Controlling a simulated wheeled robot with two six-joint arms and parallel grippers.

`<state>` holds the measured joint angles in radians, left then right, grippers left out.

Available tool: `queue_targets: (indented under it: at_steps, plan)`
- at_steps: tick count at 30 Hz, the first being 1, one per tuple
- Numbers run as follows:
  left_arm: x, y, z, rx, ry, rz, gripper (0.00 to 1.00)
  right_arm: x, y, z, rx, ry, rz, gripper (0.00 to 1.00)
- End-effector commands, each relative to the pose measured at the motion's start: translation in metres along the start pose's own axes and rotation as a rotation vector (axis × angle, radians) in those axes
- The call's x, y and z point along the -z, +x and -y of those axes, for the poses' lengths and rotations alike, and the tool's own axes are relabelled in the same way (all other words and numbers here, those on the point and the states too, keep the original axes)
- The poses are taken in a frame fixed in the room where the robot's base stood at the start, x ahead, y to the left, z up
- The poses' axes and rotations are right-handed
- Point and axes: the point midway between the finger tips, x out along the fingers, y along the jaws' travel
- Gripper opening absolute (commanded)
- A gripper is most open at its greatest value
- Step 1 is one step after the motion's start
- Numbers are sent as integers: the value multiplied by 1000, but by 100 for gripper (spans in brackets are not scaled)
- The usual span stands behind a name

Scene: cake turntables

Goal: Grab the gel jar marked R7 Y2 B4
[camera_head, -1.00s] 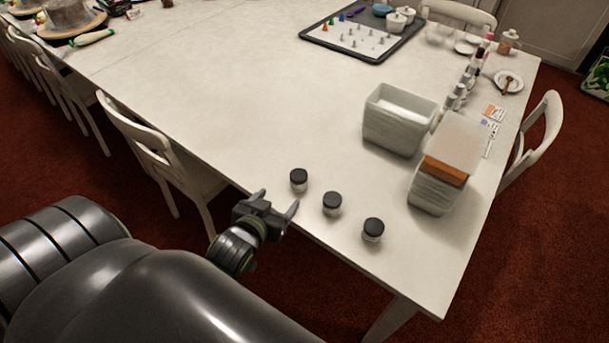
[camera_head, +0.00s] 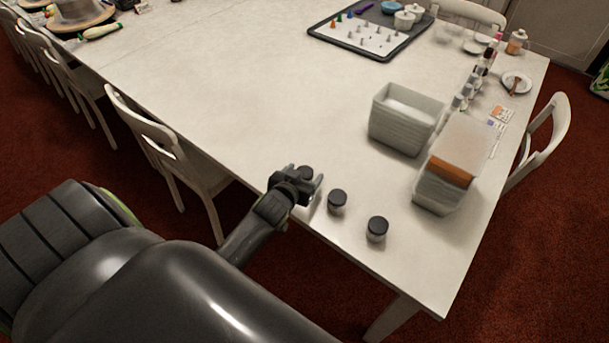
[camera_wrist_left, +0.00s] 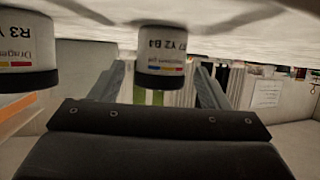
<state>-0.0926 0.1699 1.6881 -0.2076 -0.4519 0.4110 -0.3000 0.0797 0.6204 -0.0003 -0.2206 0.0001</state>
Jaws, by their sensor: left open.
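The jar with the label ending in "7 Y2 B4" (camera_wrist_left: 162,42) has a black lid and a white label, and shows upside down in the left wrist view. The label's first letter is cut off or unclear. In the head view its black lid (camera_head: 306,172) shows at the fingers of my left gripper (camera_head: 301,184). The gripper is open, its fingers on either side of the jar in the wrist view; contact is unclear. A jar marked R3 (camera_wrist_left: 25,48) is at the left there. Two more black-lidded jars, one nearer (camera_head: 337,200) and one farther right (camera_head: 377,228), stand on the table.
A white open bin (camera_head: 405,120) and a bin with an orange block (camera_head: 450,170) stand to the right. A tray (camera_head: 330,40) with small nozzles lies at the back. A white chair (camera_head: 165,150) is at the table's left edge. The table's middle is clear.

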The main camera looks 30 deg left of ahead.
Motion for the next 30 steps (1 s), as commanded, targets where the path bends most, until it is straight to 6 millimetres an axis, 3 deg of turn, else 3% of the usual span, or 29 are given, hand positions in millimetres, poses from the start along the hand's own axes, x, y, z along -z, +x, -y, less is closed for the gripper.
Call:
queue_targets:
  at_steps: [7, 17, 27, 30]
  plan:
    - [1, 27, -1, -1, 1, 1, 70, 0, -2, 0, 0, 0, 0, 36]
    - [1, 30, 0, -1, 0, 1, 68, 0, -2, 0, 0, 0, -1, 36]
    - [0, 30, -1, -1, 0, 1, 24, 0, -2, 0, 0, 0, -1, 36]
    - [1, 30, -1, -1, 0, 0, 20, 0, -2, 0, 0, 0, -1, 36]
